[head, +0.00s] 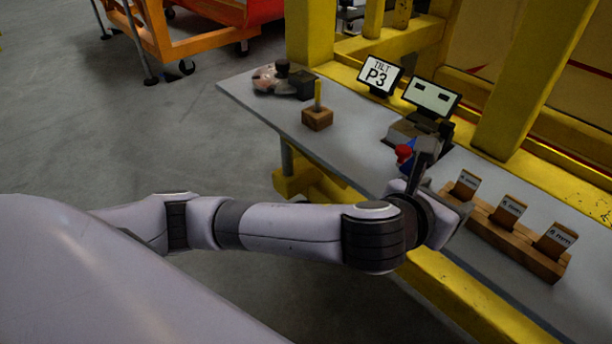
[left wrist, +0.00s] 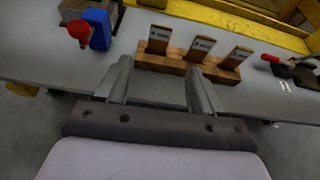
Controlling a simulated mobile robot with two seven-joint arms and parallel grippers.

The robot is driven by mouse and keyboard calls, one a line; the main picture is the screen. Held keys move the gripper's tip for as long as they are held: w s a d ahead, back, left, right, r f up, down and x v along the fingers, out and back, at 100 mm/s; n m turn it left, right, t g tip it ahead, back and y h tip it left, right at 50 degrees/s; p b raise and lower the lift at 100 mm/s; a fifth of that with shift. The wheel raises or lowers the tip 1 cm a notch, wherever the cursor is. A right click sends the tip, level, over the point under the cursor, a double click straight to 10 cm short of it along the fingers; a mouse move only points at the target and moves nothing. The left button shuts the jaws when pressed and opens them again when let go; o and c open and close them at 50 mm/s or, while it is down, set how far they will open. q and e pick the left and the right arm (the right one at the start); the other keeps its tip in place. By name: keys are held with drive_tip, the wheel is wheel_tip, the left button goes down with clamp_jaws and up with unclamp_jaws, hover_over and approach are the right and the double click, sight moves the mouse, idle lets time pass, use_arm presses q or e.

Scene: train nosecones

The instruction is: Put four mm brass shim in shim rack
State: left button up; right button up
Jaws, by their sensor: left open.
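The wooden shim rack (head: 487,222) lies along the right part of the grey bench. Three brass-brown shims with labels stand upright in it: left shim (head: 465,184), middle shim (head: 508,210) and right shim (head: 556,240). The right one seems to read 6 mm; the other labels are too small to read surely. The rack (left wrist: 174,64) also shows in the left wrist view, beyond my fingers. My left gripper (head: 428,160) is over the bench by the rack's left end. In the left wrist view its fingers (left wrist: 158,85) are apart with nothing between them. My right gripper is out of view.
A blue object with a red top (left wrist: 97,28) stands left of the rack. A wooden block with a yellow handle (head: 317,118), a P3 sign (head: 379,76) and a small screen (head: 431,97) stand on the bench. Yellow posts (head: 525,75) rise behind.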

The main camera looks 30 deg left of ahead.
use_arm(q)
drive_tip(key=s+a+f+n+g+h, duration=0.1)
drive_tip(key=s+a+f+n, duration=0.15)
drive_tip(key=f+n, duration=0.65)
drive_tip(key=s+a+f+n+g+h, duration=0.1)
drive_tip(key=s+a+f+n, duration=0.15)
drive_tip(key=f+n, duration=0.65)
drive_tip(key=s+a+f+n+y, duration=0.2)
drive_tip(key=s+a+f+n, duration=0.3)
drive_tip(key=n, duration=0.4)
drive_tip(key=s+a+f+n+y, duration=0.2)
drive_tip(key=s+a+f+n, duration=0.2)
drive_tip(key=s+a+n, duration=0.4)
drive_tip(key=shift+a+f+n, duration=0.3)
drive_tip(key=shift+f+n, duration=0.05)
drive_tip(key=shift+n, duration=0.65)
